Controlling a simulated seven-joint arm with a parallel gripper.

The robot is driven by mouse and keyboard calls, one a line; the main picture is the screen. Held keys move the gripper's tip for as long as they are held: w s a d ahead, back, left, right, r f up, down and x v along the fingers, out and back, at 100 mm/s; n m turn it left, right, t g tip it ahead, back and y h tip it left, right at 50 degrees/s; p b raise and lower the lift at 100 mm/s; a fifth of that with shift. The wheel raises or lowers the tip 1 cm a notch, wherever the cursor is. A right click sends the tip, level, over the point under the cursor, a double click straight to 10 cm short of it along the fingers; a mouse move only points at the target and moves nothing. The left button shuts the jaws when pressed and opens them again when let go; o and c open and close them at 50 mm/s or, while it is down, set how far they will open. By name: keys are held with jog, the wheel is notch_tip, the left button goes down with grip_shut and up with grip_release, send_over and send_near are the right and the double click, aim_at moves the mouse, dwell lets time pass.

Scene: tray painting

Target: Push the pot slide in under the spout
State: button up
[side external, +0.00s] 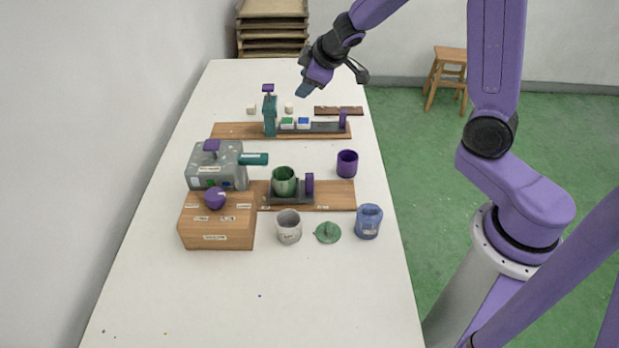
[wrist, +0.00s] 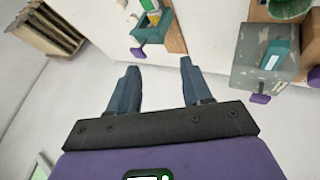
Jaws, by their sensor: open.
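The pot slide (side external: 290,200) is a dark carriage with a purple upright handle (side external: 310,183) on a wooden base. A green pot (side external: 284,175) stands upright on it. The teal spout (side external: 254,159) sticks out right from a speckled grey tank (side external: 216,176). In the side view the pot is just right of and nearer than the spout's tip. My gripper (side external: 303,92) is high above the far end of the table, well away from the slide. In the wrist view my gripper (wrist: 158,68) is open and empty. That view shows the tank (wrist: 262,70) at right and part of the green pot (wrist: 288,8).
A wooden box with a purple knob (side external: 214,199) stands before the tank. A grey cup (side external: 289,226), green lid (side external: 328,232), blue jar (side external: 368,221) and purple cup (side external: 347,163) stand near the slide. A teal press (side external: 270,115) stands farther back. The near table is mostly clear.

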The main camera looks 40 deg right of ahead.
jog(key=n+g+y, duration=0.1)
jog(key=g+y, duration=0.3)
jog(key=g, duration=0.1)
send_near(312, 175)
jog(key=shift+x, duration=5.75)
